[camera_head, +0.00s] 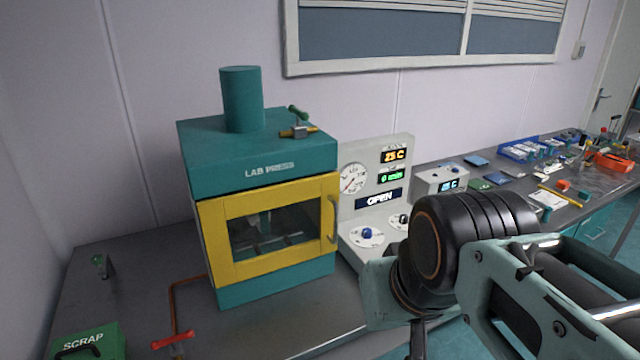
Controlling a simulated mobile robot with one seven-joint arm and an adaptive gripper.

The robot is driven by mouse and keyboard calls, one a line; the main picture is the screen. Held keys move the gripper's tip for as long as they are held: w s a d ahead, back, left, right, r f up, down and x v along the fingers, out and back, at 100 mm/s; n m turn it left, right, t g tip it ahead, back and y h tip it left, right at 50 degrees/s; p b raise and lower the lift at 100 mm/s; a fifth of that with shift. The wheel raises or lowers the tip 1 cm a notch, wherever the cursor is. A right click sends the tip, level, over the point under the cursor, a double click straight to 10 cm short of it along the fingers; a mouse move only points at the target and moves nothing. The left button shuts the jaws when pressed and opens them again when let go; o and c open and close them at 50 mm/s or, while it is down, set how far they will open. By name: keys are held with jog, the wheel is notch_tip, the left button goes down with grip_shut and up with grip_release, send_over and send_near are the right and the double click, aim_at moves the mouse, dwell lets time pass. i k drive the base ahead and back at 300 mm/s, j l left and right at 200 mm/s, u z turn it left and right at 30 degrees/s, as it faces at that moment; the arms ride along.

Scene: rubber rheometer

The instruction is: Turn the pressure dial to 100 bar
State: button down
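The grey control panel (372,205) stands right of the teal lab press (258,160). On its sloped front is a blue knob (367,232) on a white scale disc, with a black knob (403,220) to its right, partly hidden by my arm. The labels are too small to read, so I cannot tell which is the pressure dial. A round white gauge (353,178) sits above; its needle points to the lower left. The displays read 25 C, 0 min and OPEN. My arm reaches in from the right, but my gripper's fingers are not visible.
The press has a yellow-framed door (268,231), which is shut. A red-handled valve (172,339) and green scrap bin (84,343) are at front left. A smaller device (441,180) and a cluttered bench lie to the right. My arm blocks part of the bench.

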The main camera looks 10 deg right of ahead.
aim_at(367, 233)
jog(key=z, duration=0.35)
jog(key=i+j+z, duration=0.1)
jog(key=i, duration=0.4)
jog(key=i+j, duration=0.25)
jog(key=i, duration=0.3)
jog(key=l+z, duration=0.15)
jog(key=l, duration=0.2)
jog(key=i+l+z, duration=0.1)
jog(key=l, duration=0.25)
jog(key=j+u, duration=0.1)
jog(key=j, duration=0.25)
jog(key=k+j+u, duration=0.1)
jog(key=j, duration=0.25)
